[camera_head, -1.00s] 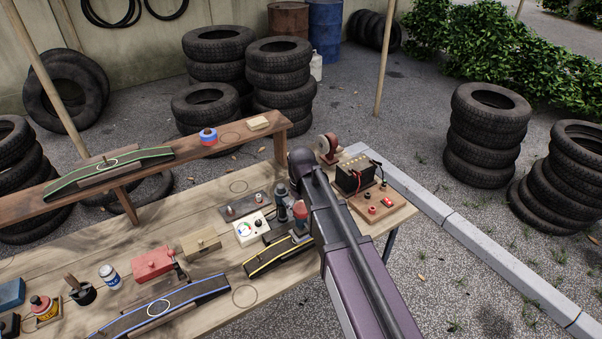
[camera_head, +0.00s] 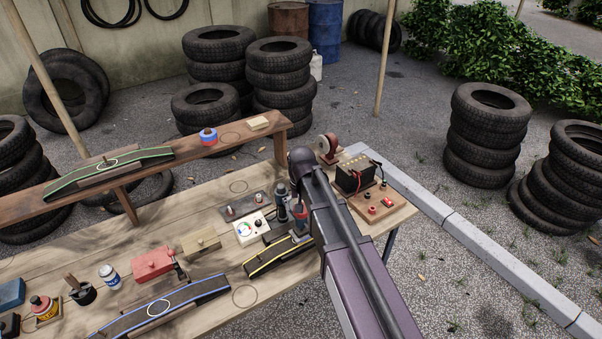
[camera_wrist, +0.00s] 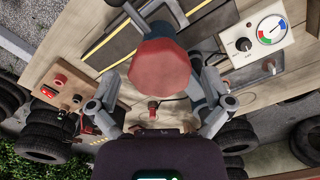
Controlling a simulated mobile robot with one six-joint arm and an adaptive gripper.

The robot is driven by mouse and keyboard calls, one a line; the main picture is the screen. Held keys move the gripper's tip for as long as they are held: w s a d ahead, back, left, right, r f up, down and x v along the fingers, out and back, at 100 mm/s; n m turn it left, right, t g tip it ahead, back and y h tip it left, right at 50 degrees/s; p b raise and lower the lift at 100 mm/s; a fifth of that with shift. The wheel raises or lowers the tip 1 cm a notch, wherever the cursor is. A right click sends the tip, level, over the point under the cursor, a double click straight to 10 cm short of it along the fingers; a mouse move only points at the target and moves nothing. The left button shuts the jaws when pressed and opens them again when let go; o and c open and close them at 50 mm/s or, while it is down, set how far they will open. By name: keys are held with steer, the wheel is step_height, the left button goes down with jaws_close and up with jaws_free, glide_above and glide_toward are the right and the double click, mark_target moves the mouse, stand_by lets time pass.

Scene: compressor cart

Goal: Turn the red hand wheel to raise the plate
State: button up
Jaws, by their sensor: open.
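The red hand wheel (camera_wrist: 160,67) is large in the middle of the wrist view, a faceted red knob. In the head view a small red part of it (camera_head: 300,210) shows beside my wrist. My gripper (camera_wrist: 162,82) is open, with one grey finger on each side of the wheel; I cannot tell whether they touch it. In the head view my gripper (camera_head: 291,208) is over the right part of the bench, partly hidden by my arm. A dark plate with yellow edge lines (camera_head: 277,257) lies just below it; its height is unclear.
A white gauge box (camera_head: 252,228) stands close to the left of my gripper. A battery (camera_head: 355,175) and a board with red knobs (camera_head: 384,205) are to its right. A raised wooden shelf (camera_head: 222,145) runs behind. Several tools and a blue-edged ramp (camera_head: 170,308) occupy the bench's left.

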steer(key=m, duration=1.7)
steer(key=shift+m, duration=0.4)
steer(key=m, duration=0.5)
steer(key=shift+m, duration=0.3)
step_height(320, 180, up, 14)
steer(key=p, duration=1.4)
steer(key=shift+f, duration=0.1)
stand_by(0.6)
